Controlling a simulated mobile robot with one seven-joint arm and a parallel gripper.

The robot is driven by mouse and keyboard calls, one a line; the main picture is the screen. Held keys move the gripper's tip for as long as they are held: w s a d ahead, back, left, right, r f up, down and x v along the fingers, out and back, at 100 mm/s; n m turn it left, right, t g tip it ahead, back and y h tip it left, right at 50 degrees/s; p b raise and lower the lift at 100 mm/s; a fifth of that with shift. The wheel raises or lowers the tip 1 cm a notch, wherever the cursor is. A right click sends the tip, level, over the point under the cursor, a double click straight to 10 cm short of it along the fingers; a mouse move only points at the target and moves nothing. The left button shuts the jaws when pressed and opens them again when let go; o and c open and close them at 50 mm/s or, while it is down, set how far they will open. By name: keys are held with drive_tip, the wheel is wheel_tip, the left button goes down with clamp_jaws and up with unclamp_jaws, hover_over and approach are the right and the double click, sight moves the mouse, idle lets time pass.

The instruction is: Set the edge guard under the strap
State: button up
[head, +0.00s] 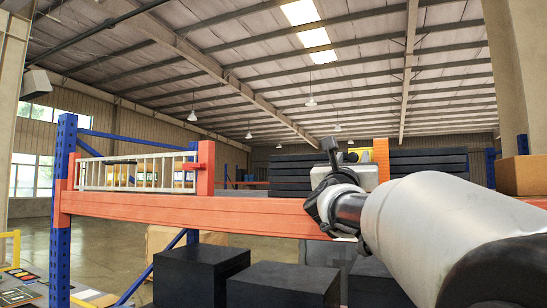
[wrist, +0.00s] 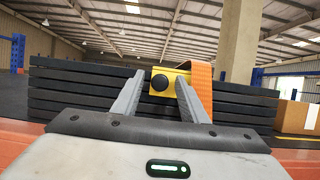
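The strap also shows in the head view (head: 381,152). My gripper (wrist: 160,76) points at the stack, its fingers apart on either side of the knob, with small gaps showing. In the head view my gripper (head: 350,155) partly hides the guard.
An orange rack beam (head: 260,215) runs across in front, with a blue upright (head: 64,200) at left. A pale railing (head: 135,174) stands on it. A cardboard box (wrist: 298,116) is to the right. Black blocks (head: 200,272) stand below the beam.

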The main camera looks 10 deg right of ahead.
sight(371, 152)
drive_tip(key=shift+c, duration=0.5)
clamp_jaws()
drive_tip(key=shift+s+d+f+b, duration=0.2)
drive_tip(key=shift+s+d+b, duration=0.05)
drive_tip(key=shift+b, duration=0.45)
drive_tip(key=s+d+b, duration=0.2)
drive_tip(key=shift+d+r+b, duration=0.1)
drive_tip(key=shift+d+b, duration=0.25)
drive_tip(key=shift+d, duration=0.05)
drive_tip(key=shift+d+r, duration=0.1)
drive_tip(key=shift+r, duration=0.1)
drive_tip(key=shift+o, duration=0.5)
unclamp_jaws()
